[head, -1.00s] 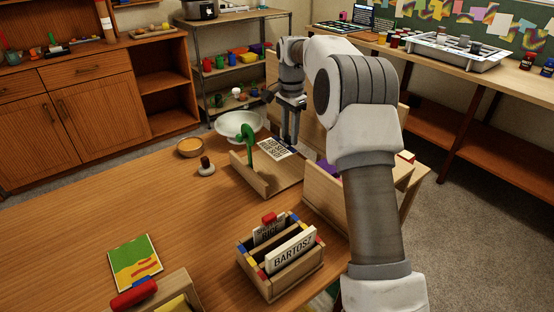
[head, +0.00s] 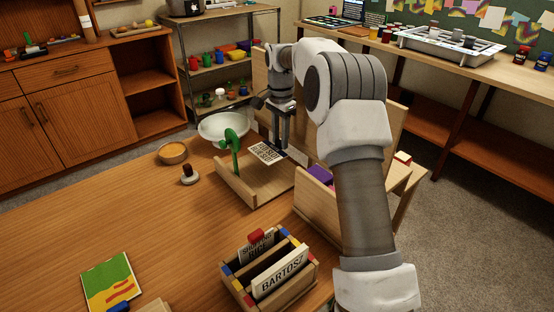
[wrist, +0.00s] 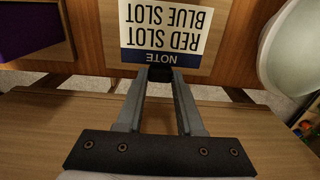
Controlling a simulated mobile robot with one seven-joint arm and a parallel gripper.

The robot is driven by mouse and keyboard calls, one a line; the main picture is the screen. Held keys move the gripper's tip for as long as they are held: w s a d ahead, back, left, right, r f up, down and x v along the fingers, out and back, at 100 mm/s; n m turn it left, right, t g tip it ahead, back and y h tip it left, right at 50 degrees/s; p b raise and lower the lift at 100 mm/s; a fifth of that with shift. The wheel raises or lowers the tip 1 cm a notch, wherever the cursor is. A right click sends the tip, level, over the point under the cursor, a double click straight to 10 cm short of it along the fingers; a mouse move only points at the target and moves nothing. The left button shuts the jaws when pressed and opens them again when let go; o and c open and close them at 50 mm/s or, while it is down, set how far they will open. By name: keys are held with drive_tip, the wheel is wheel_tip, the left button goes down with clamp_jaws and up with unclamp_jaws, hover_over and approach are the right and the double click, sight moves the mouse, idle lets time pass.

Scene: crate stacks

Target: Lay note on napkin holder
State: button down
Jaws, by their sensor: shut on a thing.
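The note (head: 266,153) is a white card with black "RED SLOT, BLUE SLOT" text and a dark blue band. My gripper (head: 284,149) is shut on its banded edge, which also shows in the wrist view (wrist: 160,74). The note (wrist: 162,27) appears flat, with its print up. What looks like the napkin holder (head: 257,191) is a low wooden tray with a front lip and a curved green arm (head: 231,142). The note is over the tray's back part, right of the green arm. I cannot tell whether it touches the tray.
A wooden box (head: 312,196) with something purple stands right of the tray. A white bowl (head: 211,130) is behind left. A small wooden bowl (head: 173,152) and a stamp-like object (head: 189,179) are left. A slotted card box (head: 290,293) stands in front. The left tabletop is mostly clear.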

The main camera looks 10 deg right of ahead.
sight(280, 162)
wheel_tip(280, 162, down, 6)
drive_tip(key=shift+r+b, duration=0.15)
drive_tip(key=shift+b, duration=0.75)
drive_tip(key=c, duration=0.5)
unclamp_jaws()
drive_tip(key=shift+c, duration=0.2)
